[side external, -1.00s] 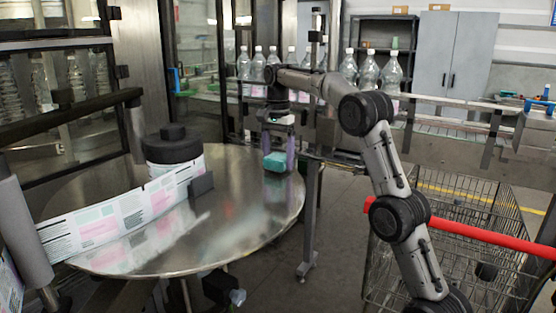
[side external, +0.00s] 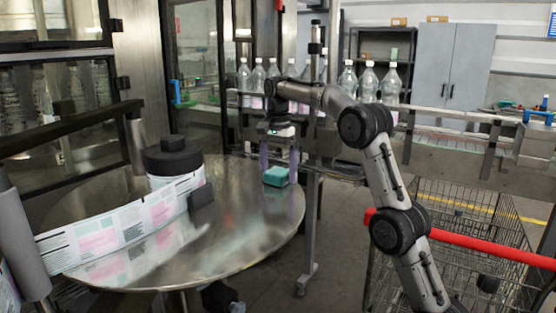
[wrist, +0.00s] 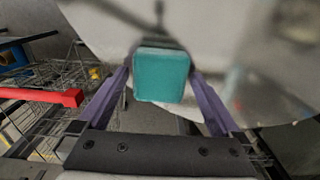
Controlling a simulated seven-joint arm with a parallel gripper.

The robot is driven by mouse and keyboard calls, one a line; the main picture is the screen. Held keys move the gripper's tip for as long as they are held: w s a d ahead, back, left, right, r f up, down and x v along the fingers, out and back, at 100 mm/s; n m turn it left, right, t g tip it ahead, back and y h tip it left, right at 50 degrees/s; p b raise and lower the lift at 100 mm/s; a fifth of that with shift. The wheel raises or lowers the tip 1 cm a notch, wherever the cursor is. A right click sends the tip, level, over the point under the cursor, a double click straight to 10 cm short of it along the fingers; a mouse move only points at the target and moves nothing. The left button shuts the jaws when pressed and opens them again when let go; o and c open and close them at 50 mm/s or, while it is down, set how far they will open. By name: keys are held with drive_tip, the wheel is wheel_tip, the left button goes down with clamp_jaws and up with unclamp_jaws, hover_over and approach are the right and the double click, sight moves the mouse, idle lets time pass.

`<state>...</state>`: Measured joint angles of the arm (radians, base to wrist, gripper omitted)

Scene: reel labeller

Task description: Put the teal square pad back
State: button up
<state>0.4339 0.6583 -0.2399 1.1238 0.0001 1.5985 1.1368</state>
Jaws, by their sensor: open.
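The teal square pad (side external: 276,176) is near the right edge of the round metal table (side external: 235,240) and appears to rest on it. In the wrist view the pad (wrist: 162,75) shows between the two purple fingers of my gripper (wrist: 161,72), square to the view. The fingertips are close to its left and right sides; I cannot tell whether they touch it. In the side view my gripper (side external: 279,160) points down over the pad, jaws open.
A black-capped label reel (side external: 173,160) stands on the table, with a printed label strip (side external: 110,235) running left from it. Several clear bottles (side external: 367,82) line the conveyor behind. A wire cart with a red handle (side external: 450,241) is at the right. The table's front middle is clear.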

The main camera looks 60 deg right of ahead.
sight(278, 171)
wheel_tip(278, 171, up, 6)
drive_tip(key=shift+a+r, duration=0.1)
drive_tip(key=shift+r, duration=0.5)
drive_tip(key=s+a+r+n+t, duration=0.2)
drive_tip(key=s+a+n+t, duration=0.1)
drive_tip(key=s+a+n, duration=0.9)
drive_tip(key=s+a+f+n+t, duration=0.1)
drive_tip(key=s+a+f+n, duration=0.2)
drive_tip(key=s+f, duration=0.4)
drive_tip(key=s+a+f+n+t, duration=0.1)
drive_tip(key=s+a+f+n, duration=0.2)
drive_tip(key=s+a+f, duration=0.3)
drive_tip(key=s+f, duration=0.1)
drive_tip(key=s, duration=0.3)
drive_tip(key=shift+s+t, duration=0.15)
drive_tip(key=shift+t, duration=0.15)
